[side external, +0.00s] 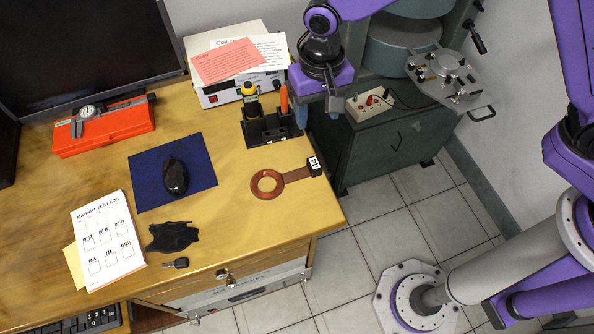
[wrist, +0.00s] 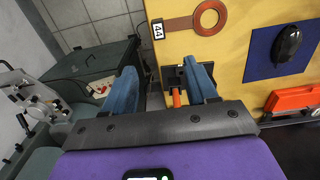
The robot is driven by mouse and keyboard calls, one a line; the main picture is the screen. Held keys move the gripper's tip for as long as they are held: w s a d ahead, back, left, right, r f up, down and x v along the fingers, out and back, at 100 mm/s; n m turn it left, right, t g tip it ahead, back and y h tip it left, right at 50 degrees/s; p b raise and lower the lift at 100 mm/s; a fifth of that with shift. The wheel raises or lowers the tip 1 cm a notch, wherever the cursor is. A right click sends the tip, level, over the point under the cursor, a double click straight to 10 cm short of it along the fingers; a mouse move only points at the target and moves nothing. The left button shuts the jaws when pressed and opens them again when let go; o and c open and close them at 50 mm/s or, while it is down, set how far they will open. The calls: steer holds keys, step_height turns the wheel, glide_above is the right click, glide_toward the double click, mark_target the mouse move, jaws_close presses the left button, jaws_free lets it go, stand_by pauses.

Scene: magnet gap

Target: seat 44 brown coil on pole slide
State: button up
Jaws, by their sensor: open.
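The brown coil (side external: 267,184) is a flat copper-brown ring with a strip handle ending in a white tag marked 44 (side external: 314,166). It lies flat near the desk's right edge; in the wrist view the coil (wrist: 193,22) is at the top. A metal plate with a round disc and knobs (side external: 446,73), seemingly the pole slide, sticks out from the green magnet at the upper right. It also shows at the left of the wrist view (wrist: 30,105). My gripper (side external: 316,112) is open and empty, fingers apart (wrist: 162,82), above the desk's right edge, away from the coil.
A blue mat (side external: 145,180) with a mouse lies left of the coil. A green cabinet (side external: 385,140) stands beyond the desk edge.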

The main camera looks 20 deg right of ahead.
glide_above(315, 163)
steer(key=f, duration=1.2)
steer(key=shift+a, duration=0.3)
steer(key=shift+d+f, duration=0.15)
steer(key=shift+f, duration=1.25)
steer(key=shift+d+f, duration=0.1)
steer(key=shift+f, duration=1.25)
steer(key=shift+c, duration=0.3)
jaws_close()
